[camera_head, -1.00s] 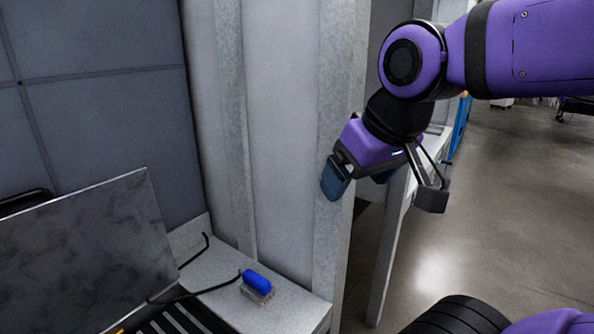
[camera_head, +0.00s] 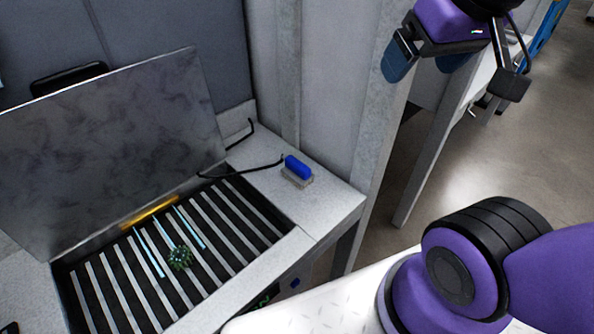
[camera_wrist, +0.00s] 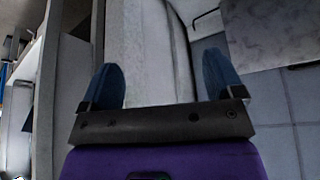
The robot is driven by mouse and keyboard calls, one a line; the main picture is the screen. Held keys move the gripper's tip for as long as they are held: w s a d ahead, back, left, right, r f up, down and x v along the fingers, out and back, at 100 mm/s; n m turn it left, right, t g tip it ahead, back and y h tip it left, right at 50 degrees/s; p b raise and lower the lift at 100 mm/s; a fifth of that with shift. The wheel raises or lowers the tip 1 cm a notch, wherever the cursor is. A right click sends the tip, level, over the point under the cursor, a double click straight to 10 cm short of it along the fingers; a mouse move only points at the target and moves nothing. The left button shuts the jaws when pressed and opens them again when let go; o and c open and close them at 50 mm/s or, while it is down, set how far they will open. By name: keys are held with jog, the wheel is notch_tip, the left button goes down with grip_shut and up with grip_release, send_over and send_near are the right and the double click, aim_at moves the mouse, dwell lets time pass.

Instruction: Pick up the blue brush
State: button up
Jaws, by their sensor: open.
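The blue brush (camera_head: 298,169) has a blue back and pale bristles. It rests bristles down on the light stone-like ledge (camera_head: 328,205), right of the slatted grate. My gripper (camera_head: 428,70) is at the top right of the head view, higher than the brush and to its right, apart from it. Its two blue fingertips are spread with nothing between them. In the wrist view my gripper (camera_wrist: 162,88) is also open and empty, facing a pale wall panel. The brush does not show in the wrist view.
A slatted grate (camera_head: 245,218) holds a small green spiky thing (camera_head: 180,257). A tilted grey panel (camera_head: 110,150) stands behind it. A black cable (camera_head: 240,171) runs close to the brush. A pale upright post (camera_head: 385,120) stands between the ledge and my gripper.

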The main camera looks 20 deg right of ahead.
jog(key=shift+w, duration=0.1)
jog(key=c, duration=0.5)
jog(key=n+g, duration=0.4)
send_over(298, 163)
jog(key=s, duration=0.2)
notch_tip(298, 163, down, 30)
jog(key=shift+n+y, duration=0.3)
jog(key=f, duration=0.3)
jog(key=w+f, duration=0.1)
jog(key=f, duration=0.1)
jog(key=shift+f, duration=0.3)
jog(key=shift+w+f, duration=0.2)
jog(key=shift+f, duration=0.65)
jog(key=shift+w+f, duration=0.15)
jog(key=shift+f, duration=0.75)
jog(key=shift+w+f, duration=0.2)
jog(key=shift+f, duration=0.65)
jog(key=shift+f, duration=0.25)
